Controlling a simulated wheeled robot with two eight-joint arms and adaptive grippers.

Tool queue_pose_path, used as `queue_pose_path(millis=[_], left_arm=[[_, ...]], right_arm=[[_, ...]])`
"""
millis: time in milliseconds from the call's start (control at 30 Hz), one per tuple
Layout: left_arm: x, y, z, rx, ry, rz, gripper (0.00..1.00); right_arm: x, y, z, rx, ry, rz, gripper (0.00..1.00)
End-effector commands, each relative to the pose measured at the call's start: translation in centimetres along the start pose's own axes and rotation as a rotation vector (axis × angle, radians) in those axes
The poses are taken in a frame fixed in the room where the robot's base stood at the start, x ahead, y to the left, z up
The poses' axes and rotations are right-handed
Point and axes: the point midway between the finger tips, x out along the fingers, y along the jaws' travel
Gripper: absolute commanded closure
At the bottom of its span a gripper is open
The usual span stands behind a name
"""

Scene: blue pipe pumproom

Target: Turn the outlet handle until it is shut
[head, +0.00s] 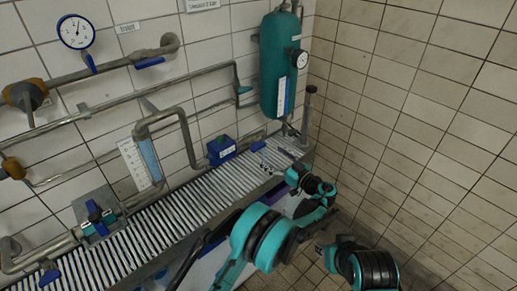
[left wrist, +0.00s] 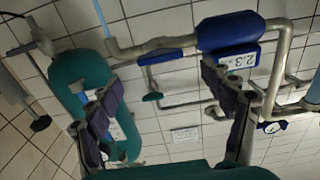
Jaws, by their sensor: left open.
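A short blue lever handle (head: 258,146) sits on the low pipe between the blue box meter (head: 222,148) and the teal tank (head: 280,65). I take it as the outlet handle, though no outlet label is readable. In the left wrist view, the handle (left wrist: 167,57) lies along the pipe, left of the meter (left wrist: 228,33). My left gripper (head: 272,158) is near the handle in the head view. Its two dark fingers (left wrist: 162,78) are spread wide and empty, with the handle seen between and beyond them. My right gripper is not in view.
A slatted metal grating (head: 185,205) runs below the pipes. The tiled wall (head: 430,110) closes off the right side.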

Motion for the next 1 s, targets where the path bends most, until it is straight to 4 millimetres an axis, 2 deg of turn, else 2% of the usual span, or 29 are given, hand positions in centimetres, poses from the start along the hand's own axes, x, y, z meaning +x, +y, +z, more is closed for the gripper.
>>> queue_pose_path(millis=[400,500,833,867,1000], left_arm=[[6.2,-0.1,0.2,-0.001,0.001,-0.004,0.19],[7.1,0.0,0.1,-0.001,0.001,-0.002,0.19],[7.7,-0.1,0.0,-0.001,0.0,-0.001,0.19],[7.7,-0.1,0.0,-0.001,0.0,-0.001,0.22],[7.7,-0.1,0.0,-0.001,0.0,-0.001,0.59]], right_arm=[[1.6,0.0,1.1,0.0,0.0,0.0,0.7],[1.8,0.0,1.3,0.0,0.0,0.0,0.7],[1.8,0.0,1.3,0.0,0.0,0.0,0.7],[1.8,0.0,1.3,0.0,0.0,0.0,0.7],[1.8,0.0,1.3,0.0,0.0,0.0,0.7]])
